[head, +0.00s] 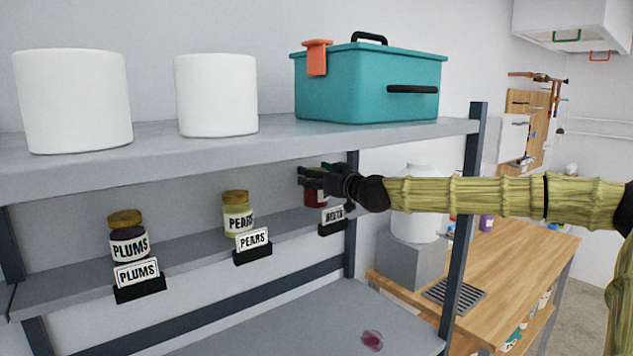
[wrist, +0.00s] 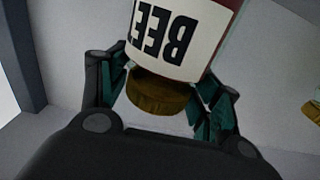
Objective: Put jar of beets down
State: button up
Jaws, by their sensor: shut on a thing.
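The jar of beets is a red jar with a white label, seen in the wrist view (wrist: 185,30) with its gold lid between my fingers. My gripper (head: 312,181) is shut on it. In the head view the red jar (head: 316,199) is mostly hidden behind my gripper, just above or on the middle shelf (head: 195,258) at its right end. The beets label holder (head: 332,222) stands at the shelf's front edge, right beside the jar. I cannot tell whether the jar's base touches the shelf.
A jar of pears (head: 237,213) and a jar of plums (head: 127,240) stand left on the same shelf behind their labels. The upper shelf (head: 380,131) is close above my gripper.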

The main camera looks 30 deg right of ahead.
jog(key=shift+d+f, duration=0.1)
jog(key=shift+f, duration=0.8)
jog(key=shift+a+f, duration=0.1)
jog(key=shift+a, duration=0.1)
jog(key=o, duration=1.4)
jog(key=shift+o, duration=0.8)
jog(key=shift+d, duration=0.15)
